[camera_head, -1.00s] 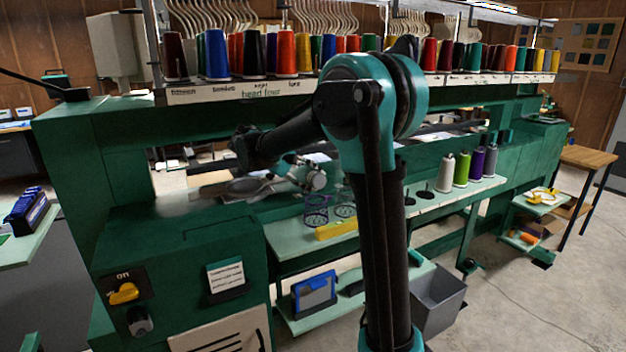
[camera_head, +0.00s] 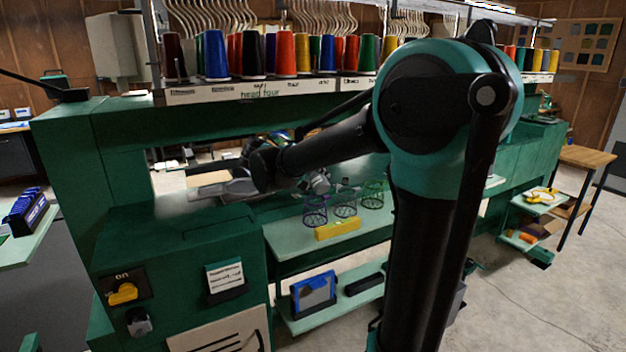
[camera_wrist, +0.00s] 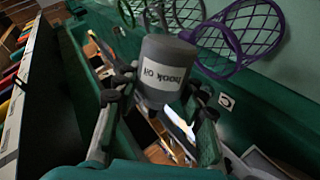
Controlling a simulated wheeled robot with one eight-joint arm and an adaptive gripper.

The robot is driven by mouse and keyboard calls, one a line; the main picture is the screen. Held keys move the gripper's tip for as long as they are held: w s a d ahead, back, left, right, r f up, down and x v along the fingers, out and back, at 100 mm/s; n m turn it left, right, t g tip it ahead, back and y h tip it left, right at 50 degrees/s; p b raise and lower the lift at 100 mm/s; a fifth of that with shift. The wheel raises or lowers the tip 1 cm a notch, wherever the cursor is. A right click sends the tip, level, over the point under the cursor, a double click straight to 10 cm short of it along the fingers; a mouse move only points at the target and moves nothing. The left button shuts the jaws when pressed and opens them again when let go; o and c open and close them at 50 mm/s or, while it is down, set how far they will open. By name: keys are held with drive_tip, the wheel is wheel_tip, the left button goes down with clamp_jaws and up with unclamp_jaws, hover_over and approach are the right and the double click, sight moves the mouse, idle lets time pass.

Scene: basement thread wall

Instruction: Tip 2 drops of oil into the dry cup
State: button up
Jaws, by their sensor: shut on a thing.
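My gripper (camera_wrist: 157,98) is shut on a grey bottle (camera_wrist: 165,62) whose label reads "hook oil". The bottle stands between the two fingers in the wrist view, its label facing the camera. In the head view my gripper (camera_head: 318,182) is small and dark at the end of my arm, above the machine's pale green shelf and close to the wire holders. The bottle is hard to make out there. I cannot pick out the dry cup in either view.
Purple and dark wire holders (camera_head: 316,211) stand on the pale green shelf (camera_head: 290,240), beside a yellow block (camera_head: 338,228). A purple holder (camera_wrist: 238,38) is close to the bottle in the wrist view. The green machine body (camera_head: 180,250) is at left.

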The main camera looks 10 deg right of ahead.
sight(325, 184)
drive_tip(key=shift+s+d+r+m+t, duration=0.25)
drive_tip(key=shift+s+r+m+t, duration=0.1)
drive_tip(key=shift+s, duration=0.45)
drive_tip(key=shift+s+d+r+m+t, duration=0.3)
drive_tip(key=shift+s+t, duration=0.1)
drive_tip(key=shift+s, duration=0.4)
drive_tip(key=shift+s+d+r+m+t, duration=0.25)
drive_tip(key=shift+s+r+t, duration=0.1)
drive_tip(key=shift+s, duration=0.45)
